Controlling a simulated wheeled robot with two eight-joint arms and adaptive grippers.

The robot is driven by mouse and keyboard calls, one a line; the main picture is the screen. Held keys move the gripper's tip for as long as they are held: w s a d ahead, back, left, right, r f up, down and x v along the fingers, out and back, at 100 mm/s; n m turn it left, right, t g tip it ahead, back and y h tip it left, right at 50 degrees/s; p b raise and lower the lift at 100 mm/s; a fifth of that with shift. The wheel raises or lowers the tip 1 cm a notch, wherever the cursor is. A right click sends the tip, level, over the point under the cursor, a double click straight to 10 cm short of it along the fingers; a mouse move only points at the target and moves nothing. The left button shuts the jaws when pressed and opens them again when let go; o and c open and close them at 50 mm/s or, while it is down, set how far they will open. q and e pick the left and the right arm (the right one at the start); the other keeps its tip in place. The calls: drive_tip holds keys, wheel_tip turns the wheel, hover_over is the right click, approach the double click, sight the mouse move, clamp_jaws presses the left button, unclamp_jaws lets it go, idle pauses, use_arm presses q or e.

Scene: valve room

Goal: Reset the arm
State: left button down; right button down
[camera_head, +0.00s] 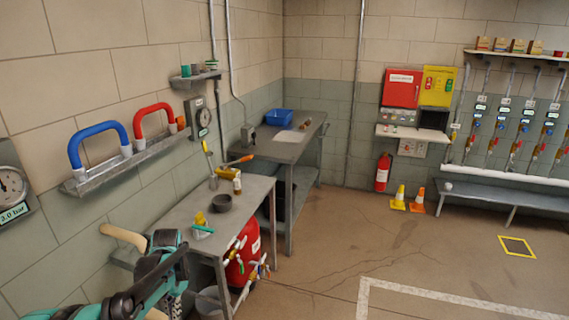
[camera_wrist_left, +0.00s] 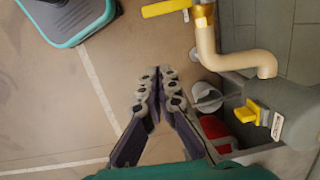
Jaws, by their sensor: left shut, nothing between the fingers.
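My left arm (camera_head: 150,275), teal and dark grey, comes in at the lower left of the head view, in front of the near workbench. Its fingertips cannot be made out clearly there. In the left wrist view my left gripper (camera_wrist_left: 160,76) has its dark fingers together at the tips, with nothing between them. Bare floor and a grey-white round part lie behind the fingertips. My right gripper is in neither view.
A beige bent pipe (camera_wrist_left: 210,45), a yellow lever (camera_wrist_left: 166,7) and a grey body with a yellow handle (camera_wrist_left: 247,112) are close right of the gripper. Open floor (camera_head: 350,250) lies to the right.

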use_arm(q)
drive_tip(key=s+d+r+n+t, duration=0.1)
drive_tip(key=s+d+r+t, duration=0.3)
drive_tip(key=s+d, duration=0.4)
drive_tip(key=s+d+r+n+t+h, duration=0.1)
drive_tip(key=s+d+r+n+t, duration=0.1)
drive_tip(key=s+d+r+t, duration=0.2)
drive_tip(key=shift+s+d, duration=1.9)
drive_tip(key=shift+s, duration=0.15)
drive_tip(key=shift+r, duration=0.1)
